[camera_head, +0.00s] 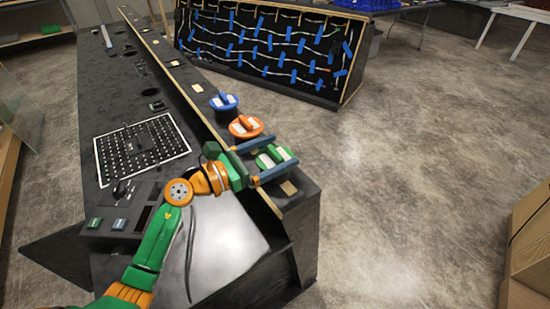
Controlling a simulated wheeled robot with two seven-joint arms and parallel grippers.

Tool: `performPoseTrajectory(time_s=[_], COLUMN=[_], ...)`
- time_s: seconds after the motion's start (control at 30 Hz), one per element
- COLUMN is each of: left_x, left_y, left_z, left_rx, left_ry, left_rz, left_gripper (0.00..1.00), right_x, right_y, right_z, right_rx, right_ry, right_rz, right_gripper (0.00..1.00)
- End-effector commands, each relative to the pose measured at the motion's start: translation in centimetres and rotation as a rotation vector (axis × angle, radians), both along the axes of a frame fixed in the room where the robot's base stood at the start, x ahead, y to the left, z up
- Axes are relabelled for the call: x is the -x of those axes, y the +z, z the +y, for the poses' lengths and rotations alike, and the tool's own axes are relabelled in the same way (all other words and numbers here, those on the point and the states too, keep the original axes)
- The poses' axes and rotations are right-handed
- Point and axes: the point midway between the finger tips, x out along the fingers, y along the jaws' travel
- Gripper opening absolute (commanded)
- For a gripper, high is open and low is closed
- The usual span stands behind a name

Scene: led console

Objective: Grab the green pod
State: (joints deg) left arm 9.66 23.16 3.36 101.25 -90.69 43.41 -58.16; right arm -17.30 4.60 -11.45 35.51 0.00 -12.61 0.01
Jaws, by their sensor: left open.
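The green pod (276,157) sits on the narrow raised ledge of the black console, near its right end. It is a round green piece with a raised grip across its top and white marks. My left gripper (284,155) is open, with its two blue-grey fingers on either side of the green pod, one beyond it and one nearer. I cannot tell whether the fingers touch it. My right gripper is not in view.
An orange pod (246,126) and a blue pod (224,102) stand farther along the same ledge. The console (225,235) has a button grid panel (141,147). A panel with blue tapes (270,45) stands behind.

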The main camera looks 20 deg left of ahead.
Motion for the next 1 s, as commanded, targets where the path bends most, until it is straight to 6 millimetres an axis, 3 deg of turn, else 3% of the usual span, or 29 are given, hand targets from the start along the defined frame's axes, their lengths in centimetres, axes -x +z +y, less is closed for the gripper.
performPoseTrajectory(time_s=[0.13,0.37,0.47,0.7,1.0], left_x=[-2.0,-2.3,-2.3,-2.3,-2.3], left_y=[0.2,-0.1,-0.1,-0.1,0.3], left_z=[-1.6,-1.9,-1.8,-1.8,-1.8], left_rx=[0.006,0.002,0.004,0.004,0.003], left_ry=[0.0,0.0,0.0,0.0,0.0], left_rz=[0.0,0.001,0.0,0.001,0.0], left_gripper=[1.0,1.0,0.78,0.14,0.12], right_x=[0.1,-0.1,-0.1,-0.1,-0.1], right_y=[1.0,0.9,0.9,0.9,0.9], right_z=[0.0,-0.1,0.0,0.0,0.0], right_rx=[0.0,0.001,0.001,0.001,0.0], right_ry=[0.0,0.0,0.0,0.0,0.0], right_rz=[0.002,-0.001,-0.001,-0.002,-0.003], right_gripper=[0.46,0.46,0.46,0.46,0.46])
